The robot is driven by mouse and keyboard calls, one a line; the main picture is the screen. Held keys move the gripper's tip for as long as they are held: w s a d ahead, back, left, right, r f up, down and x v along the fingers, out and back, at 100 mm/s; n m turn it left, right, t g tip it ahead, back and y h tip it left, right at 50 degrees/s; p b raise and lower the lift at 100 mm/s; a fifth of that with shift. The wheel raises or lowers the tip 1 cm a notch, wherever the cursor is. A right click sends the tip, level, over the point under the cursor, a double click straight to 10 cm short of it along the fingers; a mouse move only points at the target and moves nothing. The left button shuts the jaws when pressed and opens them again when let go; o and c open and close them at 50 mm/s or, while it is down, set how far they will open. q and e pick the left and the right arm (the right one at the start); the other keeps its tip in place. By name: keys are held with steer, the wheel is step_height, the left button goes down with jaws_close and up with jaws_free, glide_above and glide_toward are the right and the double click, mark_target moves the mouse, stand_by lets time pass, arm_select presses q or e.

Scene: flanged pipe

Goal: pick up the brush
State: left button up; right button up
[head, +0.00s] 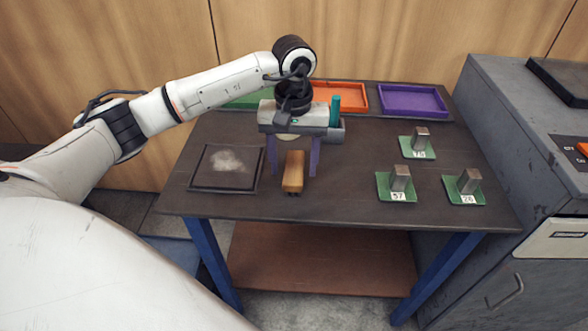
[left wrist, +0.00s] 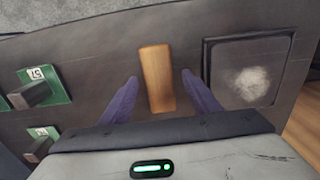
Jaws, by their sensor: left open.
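The brush (head: 293,172) is a wooden block with a dark strip along its lower edge, lying on the dark table near its front edge. My left gripper (head: 294,172) is open above it, with its two purple fingers on either side of the brush and not visibly touching it. In the left wrist view, the brush (left wrist: 157,78) lies between the open fingers (left wrist: 157,85), with a gap on both sides. My right gripper is not in view.
A dark square tray (head: 226,189) with pale powder lies left of the brush. Several metal blocks on green plates, including one block (head: 400,177), stand to the right. Orange (head: 340,107) and purple (head: 412,115) trays lie at the back. A grey cabinet (head: 540,150) stands at the right.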

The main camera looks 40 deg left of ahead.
mark_target(294, 166)
arm_select(q)
steer(key=shift+f, duration=0.6)
steer(key=c, duration=1.2)
step_height(294, 166, up, 10)
steer(key=shift+r+b, duration=0.1)
steer(key=shift+b, duration=0.35)
